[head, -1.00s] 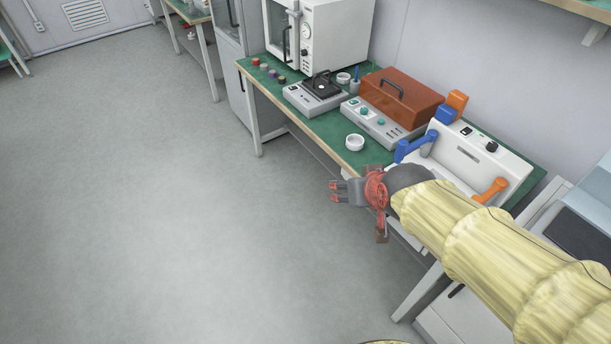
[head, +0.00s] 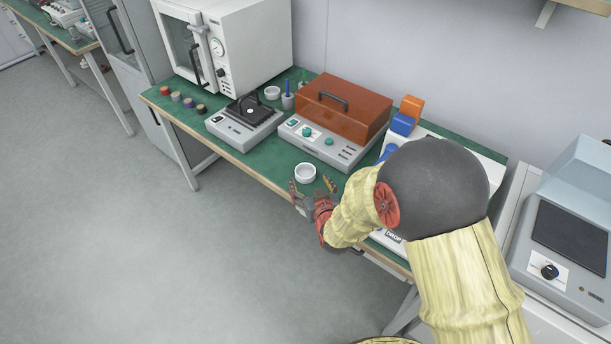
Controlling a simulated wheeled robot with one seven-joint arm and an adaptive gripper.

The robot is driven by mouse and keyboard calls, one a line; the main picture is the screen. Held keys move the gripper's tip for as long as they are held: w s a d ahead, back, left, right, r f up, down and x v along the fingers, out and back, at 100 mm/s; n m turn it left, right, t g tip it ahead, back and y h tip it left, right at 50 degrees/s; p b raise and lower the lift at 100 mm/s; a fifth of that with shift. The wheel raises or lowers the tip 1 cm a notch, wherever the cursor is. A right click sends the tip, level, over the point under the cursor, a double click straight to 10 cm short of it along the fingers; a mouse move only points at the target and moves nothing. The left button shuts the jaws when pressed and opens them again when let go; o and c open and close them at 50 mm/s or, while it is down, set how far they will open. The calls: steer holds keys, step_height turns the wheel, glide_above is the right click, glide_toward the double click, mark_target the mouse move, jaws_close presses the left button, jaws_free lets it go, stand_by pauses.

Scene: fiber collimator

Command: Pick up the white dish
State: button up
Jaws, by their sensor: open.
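The white dish (head: 305,173) is a small round open dish near the front edge of the green-topped bench (head: 262,166). It stands in front of the device with the orange cover. A second small white round dish (head: 272,92) stands farther back, beside a pen holder. My gripper (head: 312,186) is at the bench's front edge, just on the near side of the front dish. Its fingers are spread and point toward that dish, with nothing between them. Whether a fingertip touches the dish cannot be told from here.
Behind the dish are a grey device with an orange-brown cover (head: 343,110) and a smaller grey device with a black top (head: 245,122). A white oven (head: 225,45) stands at the back left. My arm hides part of a white unit at right.

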mark_target(303, 167)
steer(key=b+x, duration=0.2)
steer(key=x, duration=0.3)
steer(key=shift+w+f, duration=0.15)
steer(key=shift+w, duration=0.25)
steer(key=shift+d, duration=0.1)
steer(key=c, duration=0.3)
steer(key=c, duration=1)
